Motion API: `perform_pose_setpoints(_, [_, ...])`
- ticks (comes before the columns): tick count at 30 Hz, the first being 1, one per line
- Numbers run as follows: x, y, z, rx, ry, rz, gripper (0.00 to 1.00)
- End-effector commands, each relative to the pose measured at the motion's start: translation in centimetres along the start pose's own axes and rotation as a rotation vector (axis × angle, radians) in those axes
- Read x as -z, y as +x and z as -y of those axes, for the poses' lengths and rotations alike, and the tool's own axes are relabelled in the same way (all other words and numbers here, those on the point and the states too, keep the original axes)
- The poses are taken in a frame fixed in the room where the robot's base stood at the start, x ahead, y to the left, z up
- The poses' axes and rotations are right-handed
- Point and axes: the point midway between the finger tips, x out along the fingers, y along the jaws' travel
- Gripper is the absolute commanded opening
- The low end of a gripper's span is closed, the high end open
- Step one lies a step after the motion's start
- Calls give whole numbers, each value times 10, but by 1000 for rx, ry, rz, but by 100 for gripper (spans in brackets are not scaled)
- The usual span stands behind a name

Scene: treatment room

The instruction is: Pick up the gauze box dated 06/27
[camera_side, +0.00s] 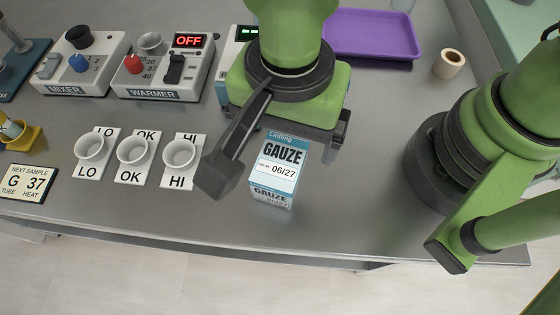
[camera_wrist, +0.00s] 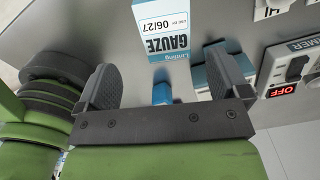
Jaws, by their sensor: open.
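The gauze box (camera_side: 274,172), white and blue with the date 06/27, stands on the grey table near its front edge. In the wrist view its face with 06/27 (camera_wrist: 165,24) shows upside down at the top, just beyond the fingertips. My gripper (camera_side: 277,160) is open and empty, above and behind the box in the side view. One dark finger reaches down left of the box; the other is partly hidden at the right. In the wrist view the fingers of my gripper (camera_wrist: 160,72) are spread wide, apart from the box.
Several white cups on cards marked LO, OK and HI, including the HI cup (camera_side: 180,155), stand left of the box. The warmer (camera_side: 165,75), reading OFF, and the mixer (camera_side: 80,68) are behind. A purple tray (camera_side: 372,50) and a roll (camera_side: 449,64) lie back right.

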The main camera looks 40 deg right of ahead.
Motion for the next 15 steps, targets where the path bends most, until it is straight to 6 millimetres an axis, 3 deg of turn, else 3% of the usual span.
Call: perform_pose_setpoints(15, [-1,60,7,-4,2,0,94])
